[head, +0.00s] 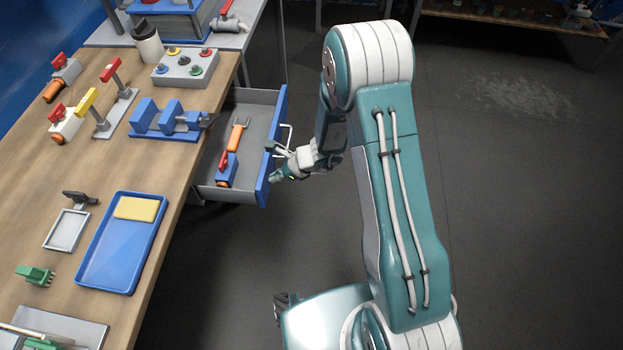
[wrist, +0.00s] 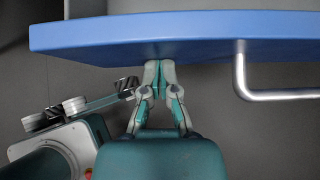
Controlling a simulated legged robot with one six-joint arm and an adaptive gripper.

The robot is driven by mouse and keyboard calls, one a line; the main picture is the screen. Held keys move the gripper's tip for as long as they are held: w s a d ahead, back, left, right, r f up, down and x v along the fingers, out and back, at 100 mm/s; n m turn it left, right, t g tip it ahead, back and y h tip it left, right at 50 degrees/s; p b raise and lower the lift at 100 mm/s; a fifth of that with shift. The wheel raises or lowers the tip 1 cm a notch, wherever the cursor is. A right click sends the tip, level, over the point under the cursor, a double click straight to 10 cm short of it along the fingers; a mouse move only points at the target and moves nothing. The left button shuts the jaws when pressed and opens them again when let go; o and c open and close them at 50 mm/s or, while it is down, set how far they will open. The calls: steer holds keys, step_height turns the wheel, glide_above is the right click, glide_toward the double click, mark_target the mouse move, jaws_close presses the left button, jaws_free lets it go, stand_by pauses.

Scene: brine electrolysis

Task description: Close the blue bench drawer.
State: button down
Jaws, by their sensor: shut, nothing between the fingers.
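The blue bench drawer (head: 264,150) stands open under the wooden bench, pulled out to the right in the head view. Its grey inside holds a tool with an orange handle (head: 238,136) and a blue and red item (head: 227,168). The drawer's blue front (wrist: 150,36) crosses the top of the wrist view, with its metal bar handle (wrist: 280,95) at the right. My gripper (wrist: 159,64) is shut and empty. Its fingertips are at the lower edge of the drawer front, left of the handle; whether they touch cannot be told. In the head view my gripper (head: 279,165) is outside the front.
The wooden bench (head: 180,190) holds a blue tray (head: 105,262) with a yellow block, a blue vise (head: 165,120), a button box (head: 186,68) and several valves. The grey floor (head: 530,200) to the right is clear.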

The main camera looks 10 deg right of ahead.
glide_toward(216, 170)
steer(key=a, duration=0.1)
steer(key=s+a+f, duration=0.1)
steer(key=a, duration=0.1)
steer(key=a+f, duration=0.1)
steer(key=a, duration=0.1)
steer(key=shift+s+a+f, duration=0.1)
steer(key=shift+s+a, duration=0.1)
steer(key=shift+s, duration=0.15)
steer(key=shift+w+a, duration=0.1)
